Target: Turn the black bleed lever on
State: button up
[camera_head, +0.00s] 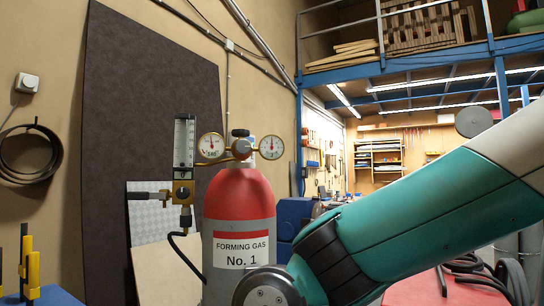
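A gas cylinder (240,200) with a red top and a grey body stands upright in the middle of the view. Its label reads "FORMING GAS No. 1". A brass regulator (242,150) with two round gauges sits on top of it. A clear flow tube (184,142) stands to the left on a brass block (183,192). A black handle-like part (142,195) sticks out left from this block, and a black fitting (186,217) hangs below it. I cannot tell for certain which black part is the bleed lever. My gripper is not in view.
My teal arm fills the lower right and hides what is behind it. A black hose (178,247) runs from the block down toward the cylinder. A dark panel (130,90) leans on the left wall. A red surface (425,292) with black cables lies at lower right.

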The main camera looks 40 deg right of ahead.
aim_at(131, 195)
jog(key=u, duration=0.25)
jog(key=i, duration=0.75)
jog(key=u, duration=0.55)
jog(key=k, duration=0.2)
jog(key=u, duration=0.3)
